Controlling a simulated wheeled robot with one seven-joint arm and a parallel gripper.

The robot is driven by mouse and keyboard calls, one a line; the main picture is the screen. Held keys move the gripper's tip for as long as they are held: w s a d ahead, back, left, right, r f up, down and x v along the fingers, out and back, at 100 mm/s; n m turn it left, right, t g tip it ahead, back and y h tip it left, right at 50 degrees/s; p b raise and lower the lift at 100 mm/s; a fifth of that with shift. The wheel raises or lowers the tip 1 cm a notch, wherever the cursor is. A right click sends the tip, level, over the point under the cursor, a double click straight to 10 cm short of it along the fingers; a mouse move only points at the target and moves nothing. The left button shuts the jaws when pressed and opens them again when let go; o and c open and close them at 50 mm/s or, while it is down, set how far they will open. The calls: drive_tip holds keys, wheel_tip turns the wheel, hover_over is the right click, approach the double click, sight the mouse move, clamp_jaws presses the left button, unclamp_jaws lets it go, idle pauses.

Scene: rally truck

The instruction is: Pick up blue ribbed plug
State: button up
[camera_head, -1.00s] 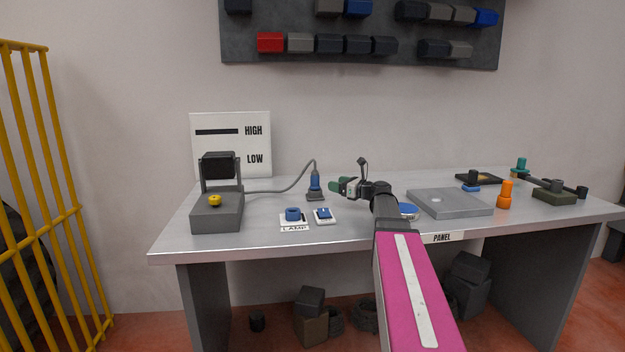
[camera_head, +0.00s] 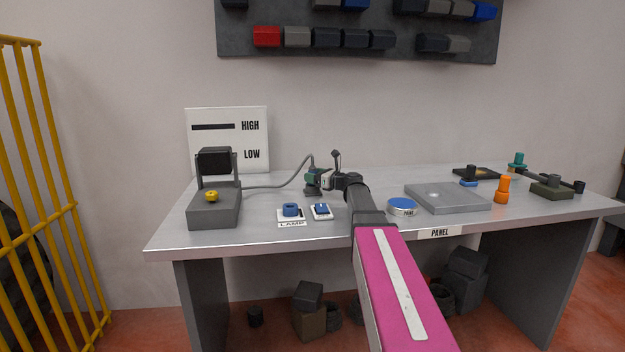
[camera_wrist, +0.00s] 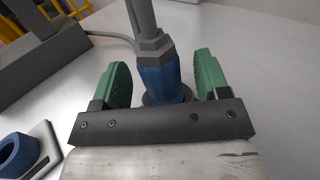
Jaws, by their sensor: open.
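The blue ribbed plug (camera_wrist: 158,80) stands upright on a dark round base on the table, with a grey collar and cable rising from its top. In the wrist view it is between the two green fingers of my gripper (camera_wrist: 163,80), with a visible gap on the right side and a smaller one on the left. My gripper is open around it and not closed on it. In the head view my gripper (camera_head: 312,180) is at the plug, which it mostly hides.
A grey lamp unit (camera_head: 214,208) with a yellow knob stands left, joined to the plug's cable. A blue ring socket (camera_head: 291,210) and a blue switch (camera_head: 321,210) lie in front. A blue-topped round tin (camera_head: 402,205) and grey panel (camera_head: 448,197) are to the right.

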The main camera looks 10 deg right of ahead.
drive_tip(key=shift+w+a, duration=0.4)
drive_tip(key=shift+w, duration=0.05)
drive_tip(key=c, duration=1)
drive_tip(key=shift+c, duration=0.2)
